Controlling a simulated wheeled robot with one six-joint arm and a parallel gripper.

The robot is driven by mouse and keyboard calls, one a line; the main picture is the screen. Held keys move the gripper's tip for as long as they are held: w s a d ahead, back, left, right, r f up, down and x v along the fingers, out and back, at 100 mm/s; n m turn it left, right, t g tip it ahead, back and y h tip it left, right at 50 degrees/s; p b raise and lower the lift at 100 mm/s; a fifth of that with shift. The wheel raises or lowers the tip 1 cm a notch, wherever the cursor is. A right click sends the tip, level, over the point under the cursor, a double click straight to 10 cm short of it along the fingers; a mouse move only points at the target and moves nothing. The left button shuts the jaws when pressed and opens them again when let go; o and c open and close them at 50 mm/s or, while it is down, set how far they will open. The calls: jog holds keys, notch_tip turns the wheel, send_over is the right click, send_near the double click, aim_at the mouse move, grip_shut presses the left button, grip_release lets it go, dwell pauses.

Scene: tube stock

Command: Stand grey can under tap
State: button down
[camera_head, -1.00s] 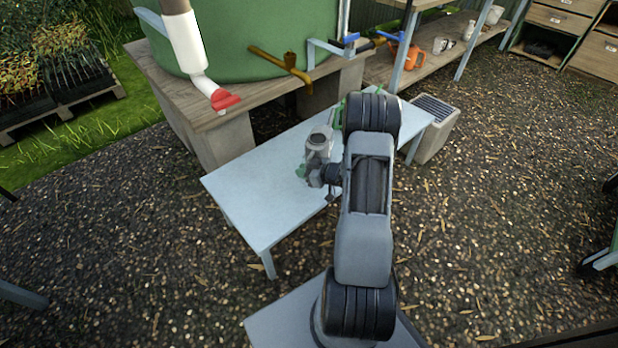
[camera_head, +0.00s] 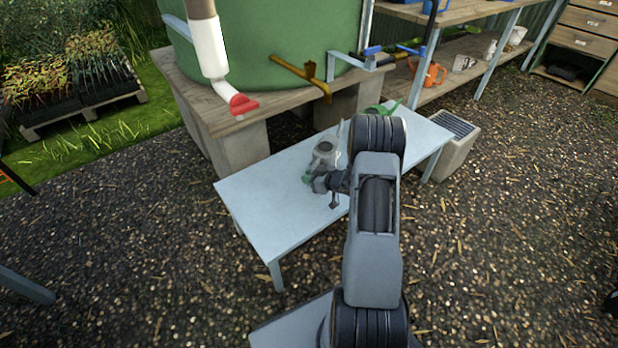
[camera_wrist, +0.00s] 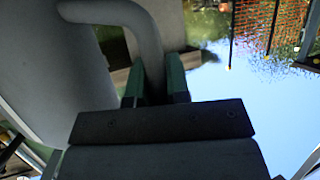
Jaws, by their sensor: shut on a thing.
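The grey can (camera_head: 325,155) is over the pale blue low table (camera_head: 260,205), left of my arm. I cannot tell whether it touches the tabletop. My gripper (camera_head: 312,181) is at its near side. In the wrist view, the can's grey body (camera_wrist: 45,60) fills the left, and my gripper's green fingertips (camera_wrist: 157,84) are shut on its curved handle (camera_wrist: 150,45). A brass tap (camera_head: 305,75) juts from the green tank (camera_head: 280,45) behind the table, and the can is apart from it, nearer to me. A blue-handled tap (camera_head: 372,52) is further right.
A white downpipe with a red end (camera_head: 240,103) hangs at the left of the tank's wooden stand (camera_head: 215,115). A green object (camera_head: 380,108) sits on the table behind my arm. A grey box (camera_head: 450,140) stands right of the table. The table's left end is bare.

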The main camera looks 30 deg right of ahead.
jog(key=shift+f, duration=0.2)
dwell(0.7)
jog(key=c, duration=1)
grip_release()
jog(key=shift+p+v, duration=2.35)
jog(key=shift+v, duration=4.6)
